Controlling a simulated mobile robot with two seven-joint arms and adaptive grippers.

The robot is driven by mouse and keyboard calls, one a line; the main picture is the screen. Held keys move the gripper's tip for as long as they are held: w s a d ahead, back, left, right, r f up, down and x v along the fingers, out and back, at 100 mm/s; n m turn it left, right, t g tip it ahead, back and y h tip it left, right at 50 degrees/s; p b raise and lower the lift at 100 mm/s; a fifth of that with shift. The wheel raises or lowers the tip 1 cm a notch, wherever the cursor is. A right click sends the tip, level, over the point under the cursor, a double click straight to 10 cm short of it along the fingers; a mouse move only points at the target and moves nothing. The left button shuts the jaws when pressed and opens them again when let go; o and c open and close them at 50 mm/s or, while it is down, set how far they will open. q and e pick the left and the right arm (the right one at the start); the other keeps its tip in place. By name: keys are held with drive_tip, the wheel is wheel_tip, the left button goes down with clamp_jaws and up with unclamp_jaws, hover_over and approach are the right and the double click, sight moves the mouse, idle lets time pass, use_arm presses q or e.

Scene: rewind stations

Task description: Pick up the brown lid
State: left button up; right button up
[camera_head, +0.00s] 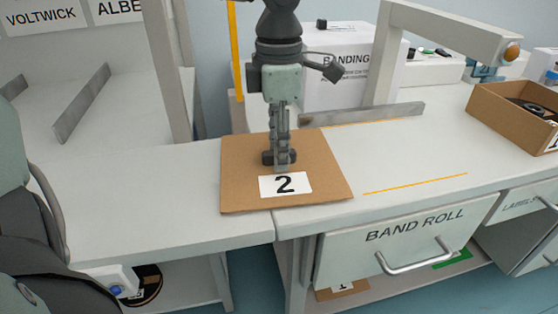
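The brown lid (325,178) is a flat square board with a white label marked 2. My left gripper (281,163) points straight down over the middle of the lid, just behind the label. Its fingers look close together, seen nearly edge-on. A small dark piece shows around the fingertips; I cannot tell if it is a handle on the lid or finger pads. The tips hide what lies between them, so a grip cannot be made out. My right gripper is not in view.
A white box (337,55) marked BANDING stands behind the lid, with a low grey rail (388,112) before it. A grey post and overhead arm (455,30) rise to the right. An open cardboard box (500,118) sits far right. The worktop between is clear.

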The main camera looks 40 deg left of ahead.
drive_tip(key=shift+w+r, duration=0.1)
use_arm(q)
clamp_jaws()
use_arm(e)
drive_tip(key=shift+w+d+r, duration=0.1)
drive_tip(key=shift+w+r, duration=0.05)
use_arm(q)
drive_tip(key=shift+r, duration=0.15)
wheel_tip(320, 180, up, 28)
drive_tip(key=p, duration=0.1)
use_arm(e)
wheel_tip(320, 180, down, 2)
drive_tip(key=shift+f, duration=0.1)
use_arm(q)
drive_tip(key=shift+d+f, duration=0.1)
drive_tip(key=shift+f, duration=0.1)
